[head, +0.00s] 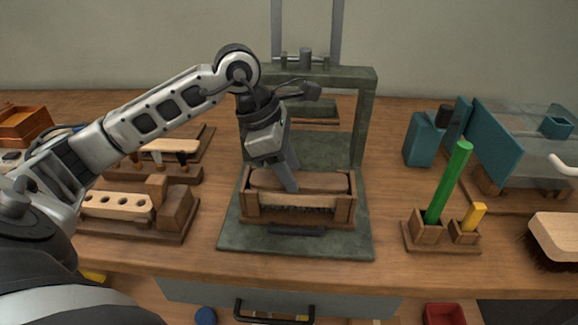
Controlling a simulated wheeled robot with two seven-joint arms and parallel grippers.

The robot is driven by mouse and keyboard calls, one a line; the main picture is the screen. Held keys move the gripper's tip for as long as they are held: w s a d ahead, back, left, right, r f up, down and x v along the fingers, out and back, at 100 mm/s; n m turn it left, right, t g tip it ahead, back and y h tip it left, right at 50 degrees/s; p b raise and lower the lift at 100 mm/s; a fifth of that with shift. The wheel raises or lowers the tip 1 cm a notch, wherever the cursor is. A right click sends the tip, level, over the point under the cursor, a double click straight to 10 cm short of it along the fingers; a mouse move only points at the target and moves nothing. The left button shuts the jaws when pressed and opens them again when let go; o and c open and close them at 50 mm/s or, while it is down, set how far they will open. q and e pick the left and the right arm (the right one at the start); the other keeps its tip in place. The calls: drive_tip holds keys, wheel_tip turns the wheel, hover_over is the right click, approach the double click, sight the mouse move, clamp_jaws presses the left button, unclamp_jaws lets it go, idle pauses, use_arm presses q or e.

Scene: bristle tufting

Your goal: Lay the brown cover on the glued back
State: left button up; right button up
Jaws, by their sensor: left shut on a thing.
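The brown cover (322,183) is a rounded brown slab, level in the wooden cradle (344,207) on the green press base. A pale brush back (300,201) with dark bristles below it shows at the cradle's front. The cover is over this back; I cannot tell whether they touch all along. My left gripper (289,186) points down from above and is shut on the cover near its middle. The finger hides part of the cover. The glue is not visible. My right gripper is out of view.
The green press frame (367,120) rises around and behind the cradle. A wooden block with holes (118,206) stands left. Green (449,182) and yellow (474,216) sticks stand in wooden holders at right. A finished-looking brush (560,236) lies far right.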

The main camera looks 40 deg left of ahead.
use_arm(q)
drive_tip(key=shift+f+b, duration=0.4)
drive_tip(key=shift+f, duration=0.05)
drive_tip(key=o, duration=1.5)
drive_tip(key=shift+c, duration=0.2)
drive_tip(key=shift+r, duration=0.15)
drive_tip(key=shift+p+v, duration=1.8)
drive_tip(key=shift+v, duration=2.1)
drive_tip(key=shift+s, duration=0.1)
